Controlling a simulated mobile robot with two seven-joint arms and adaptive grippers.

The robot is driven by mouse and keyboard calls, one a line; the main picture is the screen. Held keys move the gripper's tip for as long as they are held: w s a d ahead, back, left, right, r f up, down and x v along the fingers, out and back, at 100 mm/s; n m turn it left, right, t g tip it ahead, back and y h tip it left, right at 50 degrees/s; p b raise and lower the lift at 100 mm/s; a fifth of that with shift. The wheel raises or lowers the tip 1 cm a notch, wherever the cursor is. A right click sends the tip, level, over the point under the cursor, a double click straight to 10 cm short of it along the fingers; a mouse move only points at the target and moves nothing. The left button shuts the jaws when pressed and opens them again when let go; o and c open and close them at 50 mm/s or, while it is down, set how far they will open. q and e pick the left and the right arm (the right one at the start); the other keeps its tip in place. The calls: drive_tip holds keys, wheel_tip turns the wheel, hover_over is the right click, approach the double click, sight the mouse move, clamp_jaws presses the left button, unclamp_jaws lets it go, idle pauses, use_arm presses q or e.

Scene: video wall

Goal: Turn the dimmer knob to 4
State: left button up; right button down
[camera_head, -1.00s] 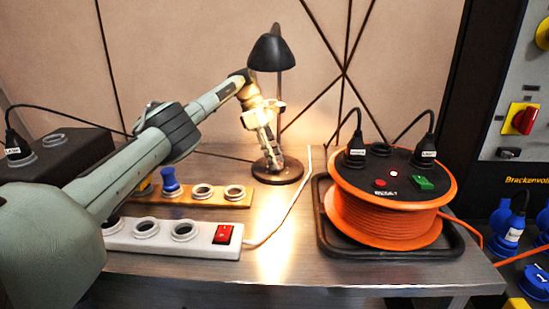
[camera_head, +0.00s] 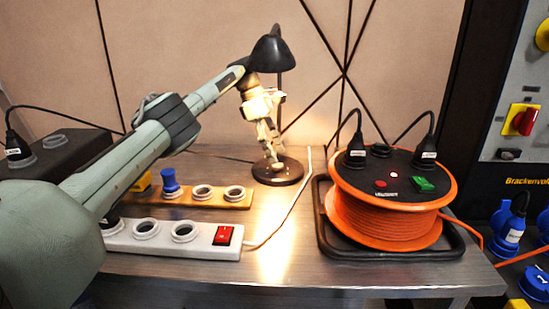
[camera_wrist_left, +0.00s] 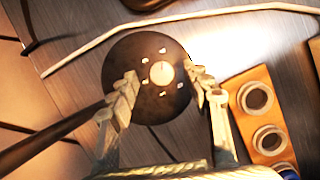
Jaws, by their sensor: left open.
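The black desk lamp (camera_head: 272,56) stands at the back of the metal table, its dark round base (camera_head: 294,177) lit from above. In the left wrist view the base (camera_wrist_left: 125,60) carries a pale round dimmer knob (camera_wrist_left: 161,73) with several small light marks around it. No numbers can be read. My left gripper (camera_head: 275,163) points down over the base, under the lamp head. In the left wrist view its two fingers (camera_wrist_left: 162,78) are apart, one on each side of the knob, with nothing held. Contact with the knob is not visible. My right gripper is out of view.
A wooden socket strip (camera_head: 222,204) with a blue plug (camera_head: 171,183) and a white power strip (camera_head: 205,240) with a red switch lie in front. An orange cable reel (camera_head: 385,220) stands right. A pale cord (camera_head: 296,199) runs beside the lamp base.

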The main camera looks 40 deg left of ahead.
use_arm(q)
wheel_tip(320, 180, up, 7)
idle(0.3)
idle(0.4)
